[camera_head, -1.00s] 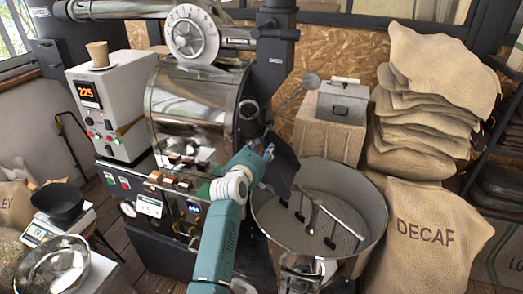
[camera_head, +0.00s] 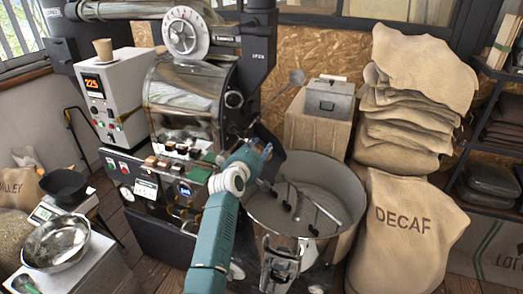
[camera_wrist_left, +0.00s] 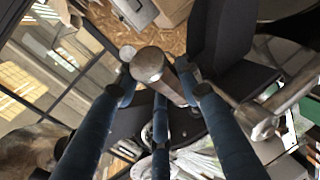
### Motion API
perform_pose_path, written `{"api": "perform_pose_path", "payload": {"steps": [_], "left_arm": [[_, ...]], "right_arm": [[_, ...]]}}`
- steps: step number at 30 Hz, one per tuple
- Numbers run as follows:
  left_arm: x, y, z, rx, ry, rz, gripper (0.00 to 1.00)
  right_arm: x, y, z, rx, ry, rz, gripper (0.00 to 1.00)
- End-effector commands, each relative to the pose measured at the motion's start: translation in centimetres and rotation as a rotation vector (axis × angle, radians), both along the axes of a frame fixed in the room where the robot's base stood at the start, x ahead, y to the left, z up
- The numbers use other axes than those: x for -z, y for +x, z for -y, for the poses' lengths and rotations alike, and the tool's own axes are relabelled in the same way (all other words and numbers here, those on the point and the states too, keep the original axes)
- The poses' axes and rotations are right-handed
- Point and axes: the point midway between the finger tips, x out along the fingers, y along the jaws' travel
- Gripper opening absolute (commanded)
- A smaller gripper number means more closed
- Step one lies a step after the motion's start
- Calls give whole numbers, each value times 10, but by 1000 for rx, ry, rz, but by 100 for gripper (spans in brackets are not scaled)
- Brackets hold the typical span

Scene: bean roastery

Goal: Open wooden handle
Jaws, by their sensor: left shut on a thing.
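My left gripper (camera_head: 263,150) is at the front of the roaster (camera_head: 190,100), beside its dark discharge chute and above the cooling tray. In the left wrist view its blue-grey fingers (camera_wrist_left: 160,85) are closed around a short brownish cylinder with a round end, which looks like the wooden handle (camera_wrist_left: 150,63). In the head view the fingers and arm hide the handle. The dark chute plate (camera_wrist_left: 222,45) shows close beside the fingers in the wrist view. My right gripper is not in view.
The round cooling tray (camera_head: 350,185) with stirring arms stands below and right of the gripper. A control box (camera_head: 120,105) is left of the drum. Burlap sacks (camera_head: 400,240) crowd the right. A steel bowl (camera_head: 58,243) and scale (camera_head: 45,212) stand at the lower left.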

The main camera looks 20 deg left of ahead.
Motion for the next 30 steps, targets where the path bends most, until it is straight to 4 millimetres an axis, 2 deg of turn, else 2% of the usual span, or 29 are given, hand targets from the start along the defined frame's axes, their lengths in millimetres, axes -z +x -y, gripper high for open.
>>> {"api": "perform_pose_path", "payload": {"steps": [1, 2, 3, 5, 6, 11, 14, 17, 30], "left_arm": [[-1, 1, 3, 4, -4, 2, 0], [-1, 1, 3, 4, -4, 2, 0], [-1, 1, 3, 4, -4, 2, 42], [-1, 0, 3, 3, -5, 1, 53], [-1, 0, 3, 2, -5, 2, 56], [0, 0, 2, 1, -4, 1, 56], [0, 0, 1, 1, -4, 0, 56], [0, -4, 2, 1, -4, 0, 56], [-12, -60, 4, 2, -4, 0, 56]], "right_arm": [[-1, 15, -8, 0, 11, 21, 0], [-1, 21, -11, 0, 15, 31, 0], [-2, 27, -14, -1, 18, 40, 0], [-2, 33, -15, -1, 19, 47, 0], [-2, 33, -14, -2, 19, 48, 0], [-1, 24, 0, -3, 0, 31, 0], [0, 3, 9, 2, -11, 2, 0], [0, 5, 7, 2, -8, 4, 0], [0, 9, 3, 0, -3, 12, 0]]}}
